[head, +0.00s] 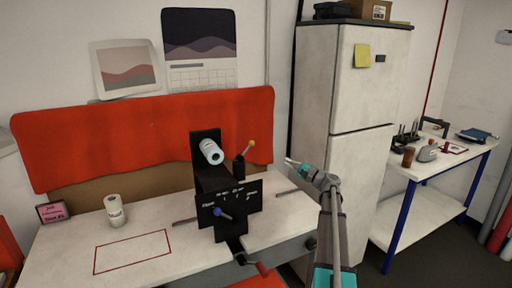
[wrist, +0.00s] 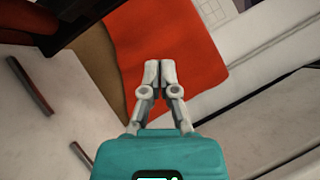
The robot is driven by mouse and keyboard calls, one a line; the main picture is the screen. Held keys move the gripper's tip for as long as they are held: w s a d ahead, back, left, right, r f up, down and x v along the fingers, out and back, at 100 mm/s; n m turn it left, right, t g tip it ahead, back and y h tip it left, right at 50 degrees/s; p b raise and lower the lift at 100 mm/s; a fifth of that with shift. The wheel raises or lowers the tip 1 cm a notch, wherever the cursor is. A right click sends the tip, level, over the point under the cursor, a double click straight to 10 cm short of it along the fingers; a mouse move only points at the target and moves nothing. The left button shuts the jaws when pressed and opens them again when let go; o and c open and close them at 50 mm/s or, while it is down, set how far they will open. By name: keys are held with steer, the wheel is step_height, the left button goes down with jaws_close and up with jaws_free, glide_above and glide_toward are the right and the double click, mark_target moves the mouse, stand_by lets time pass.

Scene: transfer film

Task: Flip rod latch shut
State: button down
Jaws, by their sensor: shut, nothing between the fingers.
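A black machine (head: 229,217) stands on the table and carries a white film roll (head: 211,152) near its top. The rod is not clearly visible there.
The machine also has a blue-knobbed lever (head: 222,213) and a red handle (head: 262,268) in front. A second white roll (head: 115,211) stands on the table (head: 68,252), left of the machine, near a red outlined rectangle. A fridge (head: 345,120) stands to the right behind my arm.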

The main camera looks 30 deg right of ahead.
mark_target(247, 150)
steer(key=shift+d, duration=0.15)
steer(key=shift+w+r, duration=0.1)
steer(key=shift+w, duration=0.1)
steer(key=s+a+r+p+x, duration=0.1)
steer(key=p+x, duration=0.3)
steer(key=x, duration=0.8)
steer(key=shift+a+p, duration=0.35)
steer(key=shift+a, duration=0.5)
steer(key=shift+s+d+r, duration=0.1)
steer(key=shift+r, duration=0.1)
